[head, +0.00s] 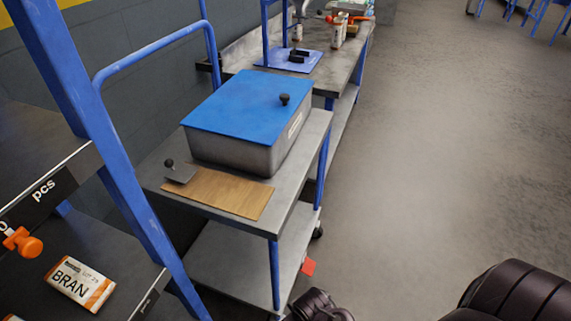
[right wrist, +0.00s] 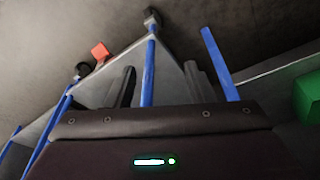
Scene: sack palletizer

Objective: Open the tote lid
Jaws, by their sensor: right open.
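A grey metal tote (head: 235,155) stands on the top shelf of a cart. Its flat blue lid (head: 245,98) lies over the top and looks shut. A black round knob (head: 284,99) stands up from the lid near its right edge. My right gripper (right wrist: 160,68) is open and empty in the right wrist view, its two dark fingers apart near the cart's blue posts. The tote and lid do not show in that view. My left gripper is not in view.
The cart top (head: 308,150) also holds a brown board (head: 232,193) and a small grey scraper with a black knob (head: 180,173). A blue-framed rack (head: 120,170) stands at the left. A workbench (head: 335,68) stands behind. The floor at right is clear.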

